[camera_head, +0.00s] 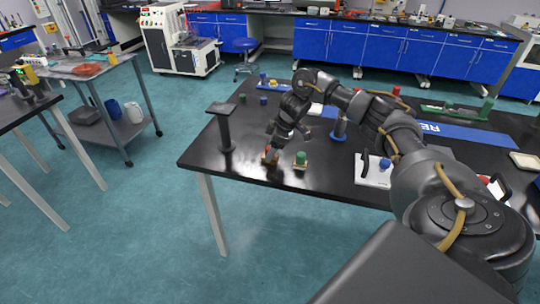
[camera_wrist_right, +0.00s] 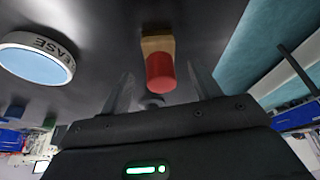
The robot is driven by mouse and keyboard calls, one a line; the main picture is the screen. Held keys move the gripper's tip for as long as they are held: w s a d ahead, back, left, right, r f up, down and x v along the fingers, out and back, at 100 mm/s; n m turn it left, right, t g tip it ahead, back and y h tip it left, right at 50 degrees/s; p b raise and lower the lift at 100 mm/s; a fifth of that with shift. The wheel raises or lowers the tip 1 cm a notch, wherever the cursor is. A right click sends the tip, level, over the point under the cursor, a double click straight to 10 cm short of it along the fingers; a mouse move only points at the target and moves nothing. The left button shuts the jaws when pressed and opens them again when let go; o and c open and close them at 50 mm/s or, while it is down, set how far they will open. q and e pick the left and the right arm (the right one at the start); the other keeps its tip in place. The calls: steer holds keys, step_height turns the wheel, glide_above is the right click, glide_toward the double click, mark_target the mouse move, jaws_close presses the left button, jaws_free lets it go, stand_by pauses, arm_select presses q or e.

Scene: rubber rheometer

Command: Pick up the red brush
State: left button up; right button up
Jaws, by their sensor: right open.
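The red brush (camera_head: 269,157) stands near the front-left edge of the black table, partly hidden by my right gripper (camera_head: 272,148). In the right wrist view, the brush (camera_wrist_right: 159,71) shows a red cylindrical handle on a tan wooden block. It appears between the two spread fingers of my right gripper (camera_wrist_right: 160,88), with gaps on both sides. The right gripper is open and does not visibly grip it. My left gripper is not in view.
A green-topped brush (camera_head: 301,160) stands just right of the red one. A dark stand (camera_head: 225,130) is to the left. A round white-rimmed container (camera_wrist_right: 38,60) shows in the wrist view.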

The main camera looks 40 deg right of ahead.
steer(key=shift+x, duration=1.2)
steer(key=shift+w+f, duration=0.1)
steer(key=shift+f, duration=0.1)
steer(key=c, duration=1.1)
steer(key=shift+c, duration=0.3)
steer(key=shift+r, duration=0.4)
step_height(320, 180, up, 2)
steer(key=shift+r+b, duration=0.1)
steer(key=shift+b, duration=0.2)
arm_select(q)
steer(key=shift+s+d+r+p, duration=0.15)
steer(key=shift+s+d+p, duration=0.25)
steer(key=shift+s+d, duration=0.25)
arm_select(e)
steer(key=s+d+r, duration=0.2)
steer(key=s+r, duration=0.8)
steer(key=s, duration=0.4)
